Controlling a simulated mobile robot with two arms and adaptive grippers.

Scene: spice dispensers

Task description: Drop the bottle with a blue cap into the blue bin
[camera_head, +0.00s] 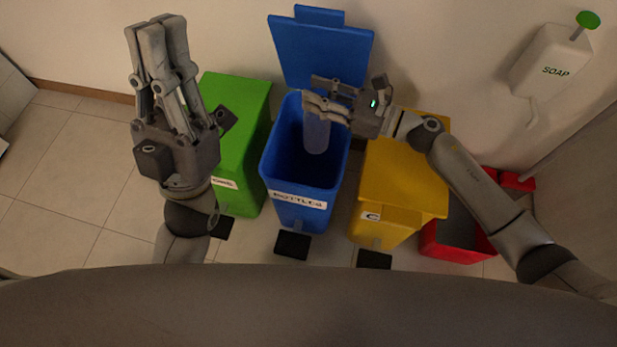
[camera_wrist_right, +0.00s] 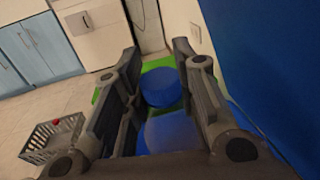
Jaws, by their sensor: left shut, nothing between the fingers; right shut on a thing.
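The blue bin (camera_head: 303,180) stands with its lid (camera_head: 321,50) raised and a "BOTTLES" label on its front. My right gripper (camera_head: 325,100) is over the bin's opening, shut on a translucent bluish bottle (camera_head: 316,134) that hangs down into the opening. In the right wrist view the blue cap (camera_wrist_right: 162,88) and part of the bottle's blue body show between the fingers of my right gripper (camera_wrist_right: 155,95). My left gripper (camera_head: 153,30) is raised at the left, shut and empty, apart from the bins.
A closed green bin (camera_head: 233,130) stands left of the blue bin, and a closed yellow bin (camera_head: 405,185) stands right. A red bin (camera_head: 455,230) is at the far right. A soap dispenser (camera_head: 553,62) hangs on the wall. The right wrist view shows a grey basket (camera_wrist_right: 52,140).

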